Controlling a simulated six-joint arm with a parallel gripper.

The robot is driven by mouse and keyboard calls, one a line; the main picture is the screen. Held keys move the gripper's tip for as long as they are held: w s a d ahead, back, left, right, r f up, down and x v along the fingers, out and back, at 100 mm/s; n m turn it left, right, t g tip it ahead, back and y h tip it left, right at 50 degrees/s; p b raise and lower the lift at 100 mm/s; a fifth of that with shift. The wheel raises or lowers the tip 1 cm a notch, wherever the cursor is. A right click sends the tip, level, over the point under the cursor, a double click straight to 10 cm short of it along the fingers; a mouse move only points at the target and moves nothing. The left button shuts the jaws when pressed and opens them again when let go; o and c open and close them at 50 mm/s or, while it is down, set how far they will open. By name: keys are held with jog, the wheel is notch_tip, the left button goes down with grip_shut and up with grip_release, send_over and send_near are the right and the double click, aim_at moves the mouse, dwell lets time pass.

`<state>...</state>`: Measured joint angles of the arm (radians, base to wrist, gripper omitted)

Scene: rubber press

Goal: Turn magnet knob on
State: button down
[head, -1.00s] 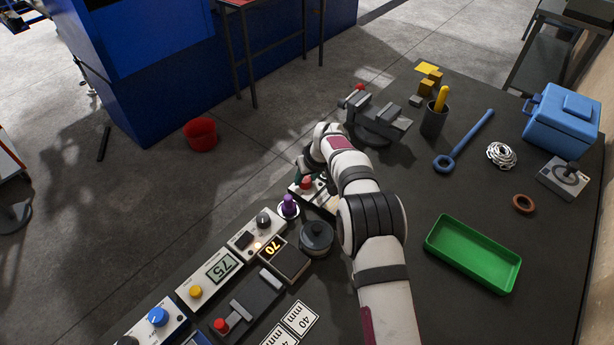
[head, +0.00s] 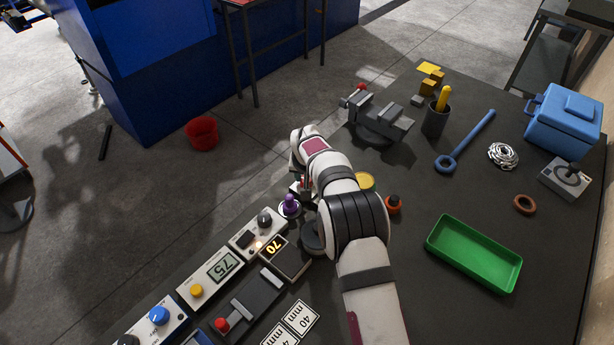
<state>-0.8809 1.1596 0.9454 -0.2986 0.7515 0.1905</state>
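I cannot tell for sure which knob is the magnet knob, as no label is readable. A dark knob (head: 264,219) stands on a white control box beside a black switch and a lit orange lamp. A blue knob (head: 158,315) is on another white box at the lower left. A grey box with a black knob or lever (head: 570,177) stands at the right edge. My gripper (head: 303,187) is low near the table's far-left edge, just beyond a purple-topped piece (head: 290,206). Its fingers are mostly hidden by my arm, so their opening does not show.

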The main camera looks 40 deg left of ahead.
dwell(0.3)
jog(key=shift+c, duration=2.2)
grip_release()
jog(key=v, duration=1.5)
jog(key=shift+r, duration=0.4)
jog(key=shift+s+d, duration=0.1)
jog(key=shift+s, duration=0.05)
